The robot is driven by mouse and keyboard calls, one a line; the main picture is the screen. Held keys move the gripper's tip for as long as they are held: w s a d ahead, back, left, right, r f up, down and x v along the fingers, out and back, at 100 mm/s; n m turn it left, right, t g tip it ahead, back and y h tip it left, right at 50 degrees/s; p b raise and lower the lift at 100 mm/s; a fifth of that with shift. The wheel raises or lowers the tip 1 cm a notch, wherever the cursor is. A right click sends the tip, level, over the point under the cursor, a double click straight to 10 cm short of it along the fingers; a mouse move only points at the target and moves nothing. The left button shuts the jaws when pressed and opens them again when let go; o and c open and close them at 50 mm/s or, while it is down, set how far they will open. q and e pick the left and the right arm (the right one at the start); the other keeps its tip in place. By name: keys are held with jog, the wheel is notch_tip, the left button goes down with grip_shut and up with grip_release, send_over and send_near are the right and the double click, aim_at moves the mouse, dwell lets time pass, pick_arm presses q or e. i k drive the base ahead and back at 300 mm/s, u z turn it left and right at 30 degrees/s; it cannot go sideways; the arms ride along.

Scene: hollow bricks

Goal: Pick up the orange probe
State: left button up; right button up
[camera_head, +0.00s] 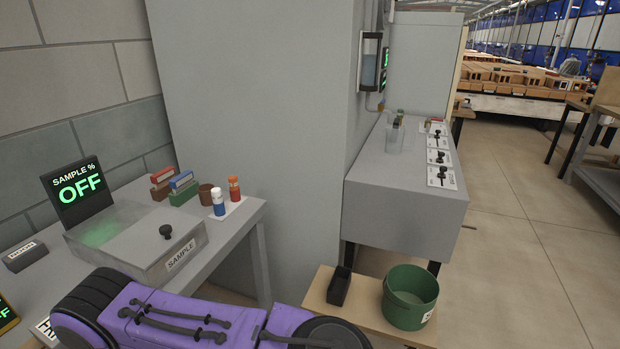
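The orange probe (234,190) is a small upright cylinder, orange with a pale band. It stands on a white pad (229,211) at the right corner of the grey table (236,238) on the left. A similar blue and white probe (218,203) stands just in front of it, to its left. One of my purple arms crosses the bottom of the view, in front of the table. Neither of my grippers is in view, so whether they are open or shut does not show.
A grey sample box (137,244) with a black knob, an "OFF" display (78,190), a brown cup (206,194) and small coloured blocks (183,189) share the table. A grey column stands behind. A green bucket (409,299) and black bin (340,286) stand on a low wooden bench.

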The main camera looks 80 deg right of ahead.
aim_at(232, 180)
jog(key=z, duration=2.25)
